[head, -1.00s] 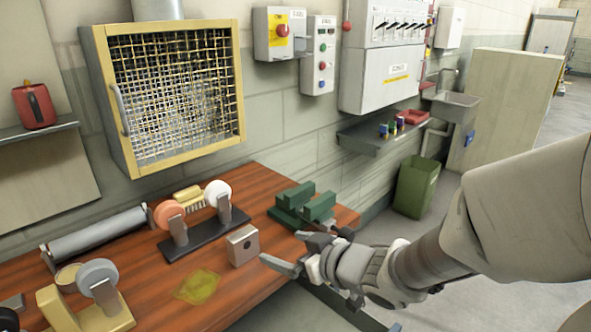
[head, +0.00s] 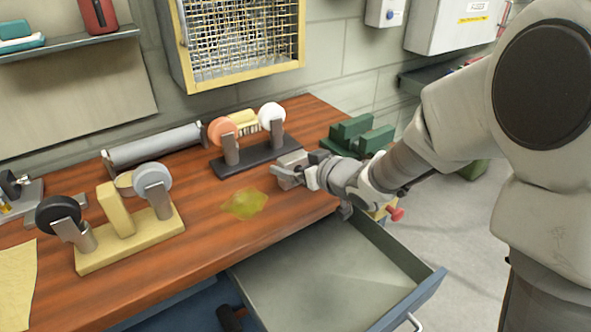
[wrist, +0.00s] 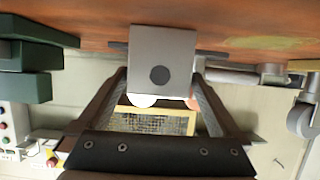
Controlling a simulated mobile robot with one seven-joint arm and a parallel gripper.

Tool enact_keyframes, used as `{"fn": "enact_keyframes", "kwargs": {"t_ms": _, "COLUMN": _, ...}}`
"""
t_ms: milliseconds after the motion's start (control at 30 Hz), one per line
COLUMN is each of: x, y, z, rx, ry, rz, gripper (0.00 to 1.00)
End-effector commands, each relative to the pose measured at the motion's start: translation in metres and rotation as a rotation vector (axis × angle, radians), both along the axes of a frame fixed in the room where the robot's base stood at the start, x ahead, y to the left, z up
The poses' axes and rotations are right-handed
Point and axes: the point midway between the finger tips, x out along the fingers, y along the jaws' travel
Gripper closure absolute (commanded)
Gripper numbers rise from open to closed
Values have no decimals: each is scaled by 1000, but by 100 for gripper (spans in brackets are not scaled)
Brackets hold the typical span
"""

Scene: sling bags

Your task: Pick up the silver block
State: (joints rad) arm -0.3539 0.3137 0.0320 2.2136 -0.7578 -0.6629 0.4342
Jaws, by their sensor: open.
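The silver block (head: 292,159) stands on the wooden workbench (head: 215,262) near its front right part, partly hidden by my gripper in the head view. In the wrist view the silver block (wrist: 161,62) shows a square grey face with a dark round spot. It lies centred between my two fingers, with a narrow gap at each side. My gripper (head: 284,174) is open and low over the bench, right at the block. I cannot tell how far the fingertips reach along the block's sides.
A dark stand with orange and white wheels (head: 248,157) is close behind the block. A green vise-like piece (head: 357,136) stands to the right. A yellow-green stain (head: 244,203) lies on the bench to the left. An open drawer (head: 330,265) juts out below the bench front.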

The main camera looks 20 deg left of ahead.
Motion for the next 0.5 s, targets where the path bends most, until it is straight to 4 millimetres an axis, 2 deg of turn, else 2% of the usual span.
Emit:
{"fn": "enact_keyframes", "kwargs": {"t_ms": 100, "x": 12, "y": 14, "z": -12, "rx": 0, "ry": 1, "rz": 2, "gripper": 0}}
{"fn": "enact_keyframes", "kwargs": {"t_ms": 233, "x": 22, "y": 25, "z": -16, "rx": 0, "ry": 2, "rz": 1, "gripper": 0}}
{"fn": "enact_keyframes", "kwargs": {"t_ms": 500, "x": 25, "y": 28, "z": -16, "rx": 0, "ry": 1, "rz": -1, "gripper": 0}}
